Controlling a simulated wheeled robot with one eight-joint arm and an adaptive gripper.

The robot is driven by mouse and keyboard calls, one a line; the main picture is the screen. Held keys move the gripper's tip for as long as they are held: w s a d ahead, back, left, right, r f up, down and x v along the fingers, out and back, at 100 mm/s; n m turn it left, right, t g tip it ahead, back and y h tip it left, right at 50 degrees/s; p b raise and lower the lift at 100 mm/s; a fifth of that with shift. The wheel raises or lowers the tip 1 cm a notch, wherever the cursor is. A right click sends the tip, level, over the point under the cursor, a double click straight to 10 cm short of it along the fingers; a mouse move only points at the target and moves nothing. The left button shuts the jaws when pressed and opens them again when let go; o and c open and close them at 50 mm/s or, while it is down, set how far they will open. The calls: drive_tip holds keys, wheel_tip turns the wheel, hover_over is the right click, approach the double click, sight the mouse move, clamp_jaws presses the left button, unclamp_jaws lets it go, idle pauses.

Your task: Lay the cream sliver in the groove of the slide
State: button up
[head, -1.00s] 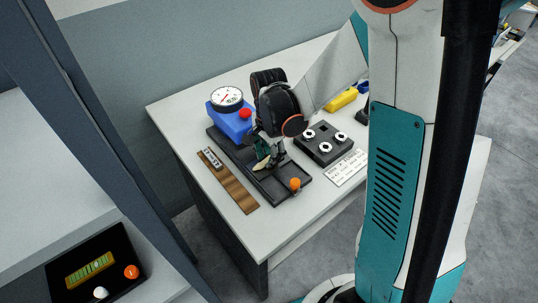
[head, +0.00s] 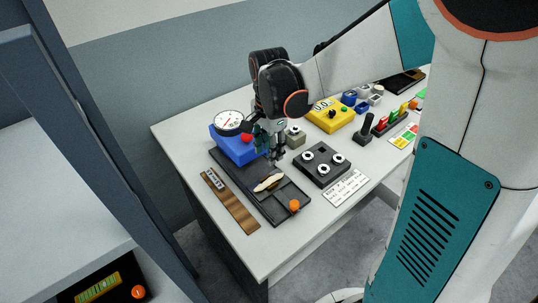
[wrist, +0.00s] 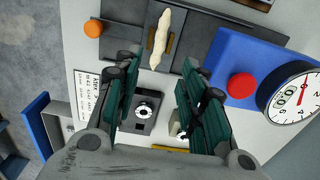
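The cream sliver (head: 268,182) lies across the black slide (head: 285,215), near its middle. In the wrist view the sliver (wrist: 160,38) lies lengthwise between two narrow brass-coloured strips on the slide, slightly slanted. I cannot tell whether it is fully down in the groove. An orange knob (head: 294,205) sits at the slide's near end and also shows in the wrist view (wrist: 92,28). My gripper (head: 272,158) is above the table behind the sliver, apart from it. In the wrist view its two fingers (wrist: 154,88) are spread with nothing between them.
A blue box with a dial (head: 237,148) and red button stands at the slide's far end. A black box with white knobs (head: 322,165) and a printed card (head: 346,187) lie to the right. A wooden strip (head: 230,203) lies to the left. A yellow device (head: 330,116) stands behind.

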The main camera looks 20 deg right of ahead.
drive_tip(key=s+r+n+t, duration=0.7)
drive_tip(key=s+r+n, duration=0.4)
drive_tip(key=s+n, duration=0.3)
drive_tip(key=shift+s, duration=0.5)
drive_tip(key=shift+f, duration=0.1)
wheel_tip(320, 180, down, 2)
drive_tip(key=shift+f+b, duration=0.25)
drive_tip(key=shift+b, duration=1)
